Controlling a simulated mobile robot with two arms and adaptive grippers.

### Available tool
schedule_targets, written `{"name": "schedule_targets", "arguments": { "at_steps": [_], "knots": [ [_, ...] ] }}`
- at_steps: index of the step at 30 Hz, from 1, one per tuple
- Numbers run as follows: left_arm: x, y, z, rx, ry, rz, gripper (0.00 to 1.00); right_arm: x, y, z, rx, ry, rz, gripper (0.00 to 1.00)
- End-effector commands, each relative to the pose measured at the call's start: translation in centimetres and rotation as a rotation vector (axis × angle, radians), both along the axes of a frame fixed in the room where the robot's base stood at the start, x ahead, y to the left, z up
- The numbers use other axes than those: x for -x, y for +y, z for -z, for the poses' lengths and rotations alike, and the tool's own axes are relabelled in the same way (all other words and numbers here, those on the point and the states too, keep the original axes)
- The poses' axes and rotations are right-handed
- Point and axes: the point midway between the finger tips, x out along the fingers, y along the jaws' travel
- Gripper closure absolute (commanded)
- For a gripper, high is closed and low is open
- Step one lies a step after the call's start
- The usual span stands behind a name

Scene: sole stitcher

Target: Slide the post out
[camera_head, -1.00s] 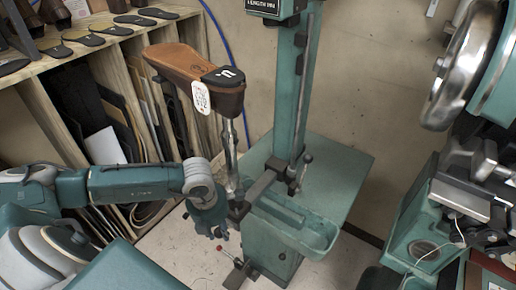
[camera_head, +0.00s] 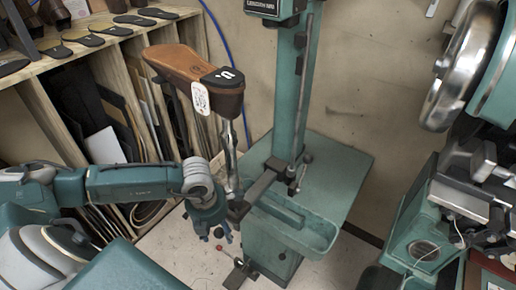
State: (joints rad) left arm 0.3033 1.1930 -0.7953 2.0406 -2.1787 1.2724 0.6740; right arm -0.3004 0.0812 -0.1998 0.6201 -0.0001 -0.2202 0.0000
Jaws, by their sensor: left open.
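The post (camera_head: 229,150) is an upright metal rod in front of the green machine (camera_head: 290,110). Its foot sits at a dark bracket arm (camera_head: 258,187) on the machine. A brown shoe (camera_head: 190,72) with a black heel and a white tag rests on top of the post. My left gripper (camera_head: 222,236) is open and points down, just left of the bracket and low beside the post's foot. It looks empty, and I cannot tell whether it touches the post. My right gripper is out of view.
A wooden shelf (camera_head: 100,45) with several soles stands at the left. A second machine with a large metal wheel (camera_head: 455,75) fills the right. The green machine's trough (camera_head: 300,235) lies right of the bracket. A pedal (camera_head: 238,274) is on the floor below my gripper.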

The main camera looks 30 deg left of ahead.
Motion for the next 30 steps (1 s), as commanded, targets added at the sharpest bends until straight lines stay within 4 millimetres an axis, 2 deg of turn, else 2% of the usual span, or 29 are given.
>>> {"name": "schedule_targets", "arguments": {
  "at_steps": [3,18,30],
  "knots": [
    [0.2,0.1,-1.7,-0.001,-0.003,0.001,0.47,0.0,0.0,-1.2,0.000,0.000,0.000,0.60],
    [1.6,0.2,-6.2,0.000,-0.001,0.000,0.47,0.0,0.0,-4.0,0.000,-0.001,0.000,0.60],
    [1.8,0.2,-6.5,0.000,-0.001,-0.001,0.47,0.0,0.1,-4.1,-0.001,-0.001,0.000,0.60]
  ]
}}
